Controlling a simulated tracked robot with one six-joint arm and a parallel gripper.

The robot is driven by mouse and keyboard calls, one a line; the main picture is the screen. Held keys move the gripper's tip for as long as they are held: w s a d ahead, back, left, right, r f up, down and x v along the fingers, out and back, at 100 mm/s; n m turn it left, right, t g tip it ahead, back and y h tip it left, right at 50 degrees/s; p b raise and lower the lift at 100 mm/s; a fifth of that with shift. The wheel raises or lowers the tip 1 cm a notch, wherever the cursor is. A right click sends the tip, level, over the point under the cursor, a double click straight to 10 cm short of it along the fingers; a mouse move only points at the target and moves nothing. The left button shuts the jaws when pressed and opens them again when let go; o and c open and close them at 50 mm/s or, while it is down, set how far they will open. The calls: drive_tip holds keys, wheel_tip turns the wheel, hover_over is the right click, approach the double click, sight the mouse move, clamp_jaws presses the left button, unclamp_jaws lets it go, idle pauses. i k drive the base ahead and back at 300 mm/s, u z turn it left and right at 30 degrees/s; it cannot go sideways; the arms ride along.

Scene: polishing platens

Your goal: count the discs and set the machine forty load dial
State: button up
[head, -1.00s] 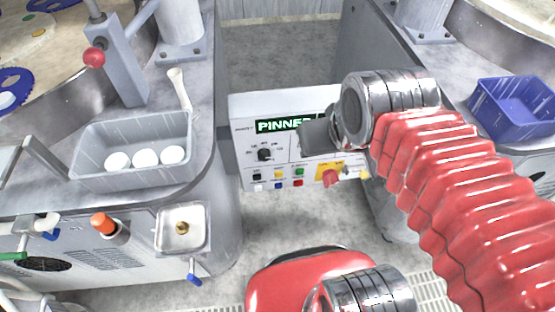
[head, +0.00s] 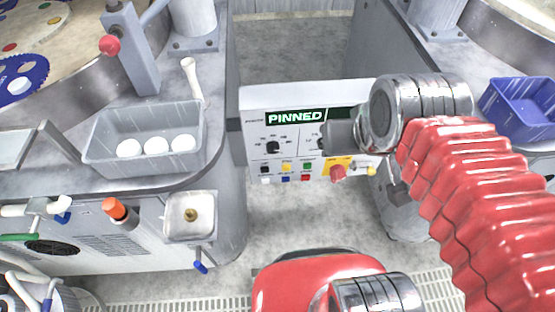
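Three white discs (head: 156,146) lie side by side in a grey tray (head: 100,162) on the left machine's top. A second dial (head: 321,143) is partly hidden behind my arm's end. My gripper (head: 341,136) appears as a grey block in front of the panel's right part; its fingers cannot be made out, nor whether it touches the panel.
Coloured buttons (head: 286,167) and a red knob on yellow (head: 337,172) sit low on the panel. A blue bin (head: 520,110) stands on the right machine. A red-knobbed lever (head: 110,45) and a white-handled tool (head: 191,78) are at left. Floor below the panel is clear.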

sight(272, 147)
drive_tip(key=k, duration=1.5)
drive_tip(key=u, duration=1.5)
drive_tip(key=i, duration=0.95)
drive_tip(key=u, duration=0.05)
